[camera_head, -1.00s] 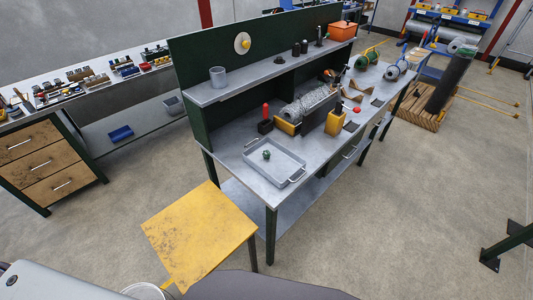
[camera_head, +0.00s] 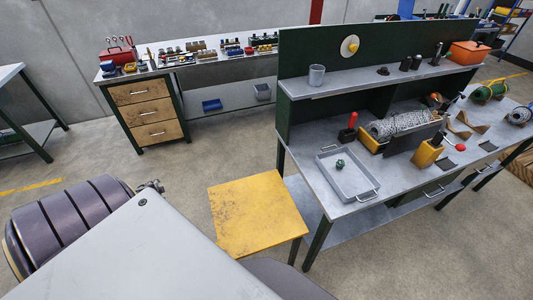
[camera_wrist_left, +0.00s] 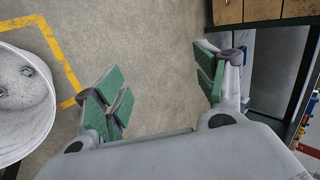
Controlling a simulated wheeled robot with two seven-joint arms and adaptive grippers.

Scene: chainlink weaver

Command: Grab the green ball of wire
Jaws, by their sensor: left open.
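A small dark green ball (camera_head: 340,163), likely the green ball of wire, sits in a shallow grey metal tray (camera_head: 361,191) on the near left part of the workbench. It is too small to make out its windings. My left gripper (camera_wrist_left: 160,78) shows in the left wrist view with its green-padded fingers spread wide and nothing between them. It hangs over bare floor, away from the tray. In the head view only parts of my arm show at the lower left; neither gripper is seen there.
A yellow square-topped stand (camera_head: 257,213) is left of the workbench (camera_head: 410,177). A shelf (camera_head: 375,80) overhangs the back. A white bucket (camera_wrist_left: 22,95) is near my left gripper.

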